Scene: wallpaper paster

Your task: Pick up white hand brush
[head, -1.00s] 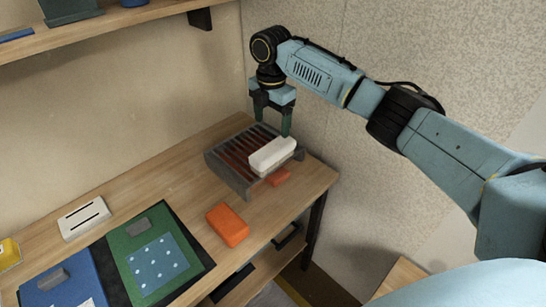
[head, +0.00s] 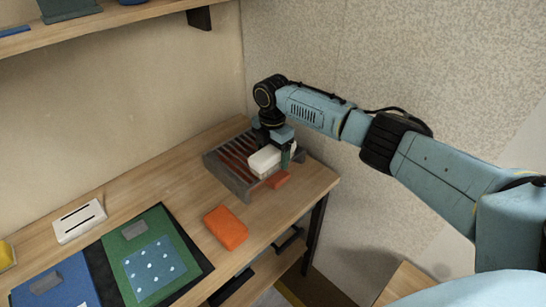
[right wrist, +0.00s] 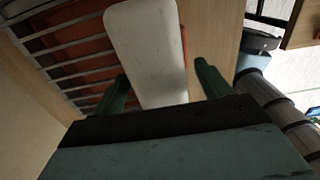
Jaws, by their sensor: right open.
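The white hand brush (head: 265,160) lies on the right part of a grey slatted rack on the workbench. In the right wrist view the white brush (right wrist: 149,50) runs between the two green fingers. My right gripper (head: 277,157) is lowered over the brush, with one finger on its right side. It is open, and in the right wrist view (right wrist: 163,85) gaps show between the fingers and the brush. The far finger is partly hidden in the head view. My left gripper is not in view.
The grey rack (head: 229,179) has a reddish inside. An orange block (head: 226,228) and a smaller orange piece (head: 278,180) lie nearby. A green mat (head: 150,255) and white slotted block (head: 79,222) are at left. Walls stand close behind the rack.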

